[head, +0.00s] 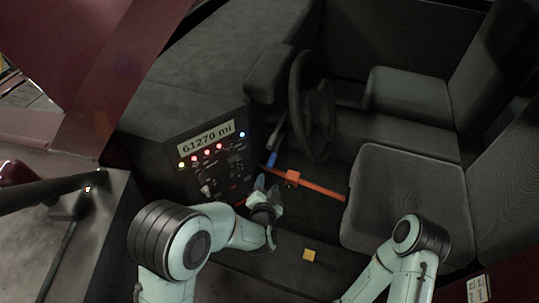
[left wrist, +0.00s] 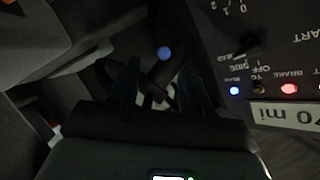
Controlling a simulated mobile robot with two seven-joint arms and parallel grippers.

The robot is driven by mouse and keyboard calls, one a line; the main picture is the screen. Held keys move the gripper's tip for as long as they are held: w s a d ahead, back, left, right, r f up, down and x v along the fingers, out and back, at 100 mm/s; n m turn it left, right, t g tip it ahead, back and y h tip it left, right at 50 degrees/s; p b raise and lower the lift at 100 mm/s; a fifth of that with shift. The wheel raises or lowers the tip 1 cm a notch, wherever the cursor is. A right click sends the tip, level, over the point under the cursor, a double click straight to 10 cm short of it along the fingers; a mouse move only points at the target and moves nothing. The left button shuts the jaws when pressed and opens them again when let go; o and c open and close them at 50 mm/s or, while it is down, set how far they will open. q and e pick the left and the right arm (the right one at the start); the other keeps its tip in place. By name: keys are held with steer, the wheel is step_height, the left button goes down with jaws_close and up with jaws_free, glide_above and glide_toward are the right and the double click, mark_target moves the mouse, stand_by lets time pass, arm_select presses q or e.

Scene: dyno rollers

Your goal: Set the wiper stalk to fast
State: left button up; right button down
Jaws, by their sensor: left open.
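The wiper stalk (head: 279,134) appears to be the dark lever beside the steering wheel (head: 312,108), with a blue tip (head: 272,159). In the left wrist view a round blue knob (left wrist: 164,53), likely that tip, shows beyond and roughly between the fingertips. My left gripper (head: 268,183) is open and empty, just below the blue tip in the head view. In the left wrist view its two dark fingers (left wrist: 158,76) stand apart. I cannot tell any touch with the stalk. My right arm shows at the lower right, but its gripper is out of view.
The dashboard panel (head: 209,178) with lit lamps, switches and a mileage display (head: 207,136) is left of my left gripper. An orange bar (head: 322,187) crosses the footwell to the right. A yellow block (head: 309,254) lies nearer. Seats (head: 405,200) fill the right.

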mark_target(273, 158)
arm_select(q)
steer(key=shift+t, duration=0.3)
steer(key=x, duration=0.4)
steer(key=r+x, duration=0.1)
steer(key=x, duration=0.4)
steer(key=p+x, duration=0.1)
steer(key=x, duration=0.3)
steer(key=shift+w+d+r, duration=0.15)
steer(key=shift+w+d, duration=0.2)
steer(key=shift+w, duration=0.05)
jaws_close()
